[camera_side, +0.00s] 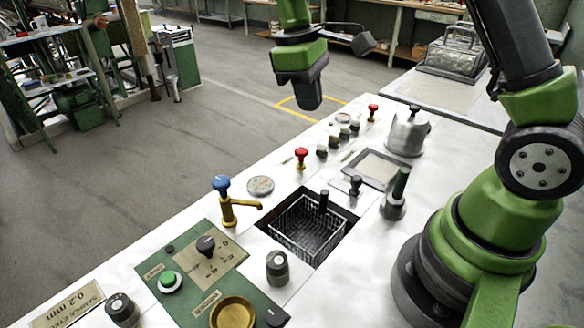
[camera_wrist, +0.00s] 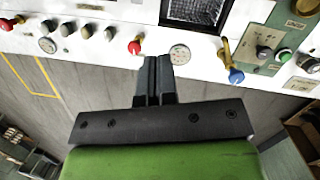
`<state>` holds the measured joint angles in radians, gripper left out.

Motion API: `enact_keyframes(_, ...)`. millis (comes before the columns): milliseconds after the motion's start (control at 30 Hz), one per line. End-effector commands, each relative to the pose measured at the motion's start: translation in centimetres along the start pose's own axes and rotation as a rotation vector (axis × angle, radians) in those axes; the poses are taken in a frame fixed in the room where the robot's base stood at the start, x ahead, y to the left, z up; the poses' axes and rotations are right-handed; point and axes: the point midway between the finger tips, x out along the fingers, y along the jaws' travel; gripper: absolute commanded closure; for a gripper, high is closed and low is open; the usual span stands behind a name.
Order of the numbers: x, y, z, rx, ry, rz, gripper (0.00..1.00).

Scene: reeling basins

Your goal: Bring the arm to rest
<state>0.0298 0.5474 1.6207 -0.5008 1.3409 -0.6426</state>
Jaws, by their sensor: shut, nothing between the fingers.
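My gripper (camera_side: 311,103) hangs in the air above the far edge of the white bench, near the red knobs in the side view. In the wrist view my gripper (camera_wrist: 154,60) shows its two dark fingers side by side, closed together with nothing between them. Its tips point toward a round gauge (camera_wrist: 180,54) on the bench edge and appear apart from it. My arm stands at the right in the side view, and its upper links run out of the top of the picture.
The bench holds a sunken basin with a wire basket (camera_side: 308,232), a brass tap with a blue knob (camera_side: 222,185), red knobs (camera_side: 301,152), a metal pot (camera_side: 408,132) and a green control panel (camera_side: 190,270). Open floor (camera_side: 215,85) lies beyond the bench.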

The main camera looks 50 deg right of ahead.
Motion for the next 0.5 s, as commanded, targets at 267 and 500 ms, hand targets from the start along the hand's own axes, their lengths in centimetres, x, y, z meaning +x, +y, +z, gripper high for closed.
enact_keyframes(267, -7.1, -3.6, 6.1, 0.246, 0.319, -0.059, 1.0)
enact_keyframes(500, -9.3, -6.9, 11.8, 0.451, 0.578, -0.166, 1.0)
